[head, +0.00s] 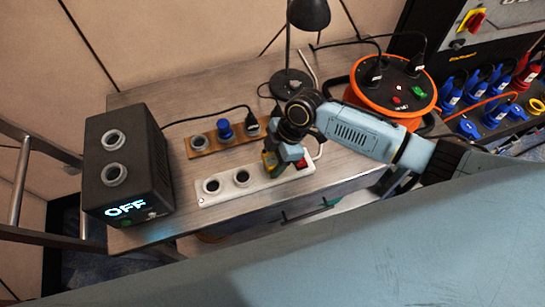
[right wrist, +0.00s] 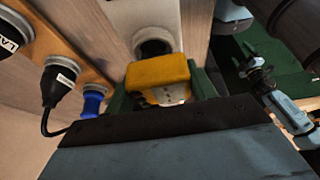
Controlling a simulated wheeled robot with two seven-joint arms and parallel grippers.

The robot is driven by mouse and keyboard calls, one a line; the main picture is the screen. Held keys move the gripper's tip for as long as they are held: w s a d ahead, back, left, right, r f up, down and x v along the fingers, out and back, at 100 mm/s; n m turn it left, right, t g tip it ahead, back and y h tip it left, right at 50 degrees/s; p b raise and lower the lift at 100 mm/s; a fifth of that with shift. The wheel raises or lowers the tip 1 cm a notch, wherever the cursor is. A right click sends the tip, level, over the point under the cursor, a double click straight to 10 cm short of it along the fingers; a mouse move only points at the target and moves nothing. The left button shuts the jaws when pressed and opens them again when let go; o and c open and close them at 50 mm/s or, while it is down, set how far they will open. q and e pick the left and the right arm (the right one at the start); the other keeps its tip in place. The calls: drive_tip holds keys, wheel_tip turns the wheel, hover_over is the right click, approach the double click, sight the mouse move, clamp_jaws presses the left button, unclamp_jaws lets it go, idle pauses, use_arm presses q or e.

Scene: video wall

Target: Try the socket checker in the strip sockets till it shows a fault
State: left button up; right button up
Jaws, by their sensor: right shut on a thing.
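The white socket strip (head: 228,190) lies on the wooden table, with two open round sockets at its left and a red switch (head: 302,163) at its right. My right gripper (head: 271,160) is shut on the yellow socket checker (head: 268,162), over the strip just right of the open sockets. In the right wrist view the checker (right wrist: 158,72) sits between the green fingers, close to a dark round socket (right wrist: 153,47) of the strip (right wrist: 152,18). I cannot tell whether it is plugged in. Its indicator lights cannot be read. My left gripper is not in view.
Behind the strip is a wooden socket board (head: 203,142) with a blue plug (head: 225,130) and a black corded plug (head: 252,127). A black box (head: 125,160) showing OFF stands left. A lamp (head: 291,83) and an orange cable reel (head: 393,97) stand behind and right.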

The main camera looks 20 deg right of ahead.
sight(268, 158)
drive_tip(key=shift+f+b, duration=0.65)
drive_tip(key=shift+f, duration=0.3)
idle(0.3)
drive_tip(key=o, duration=1.5)
drive_tip(key=shift+o, duration=0.2)
drive_tip(key=shift+r, duration=0.2)
drive_tip(key=shift+r+p, duration=2.9)
drive_tip(key=shift+p, duration=0.25)
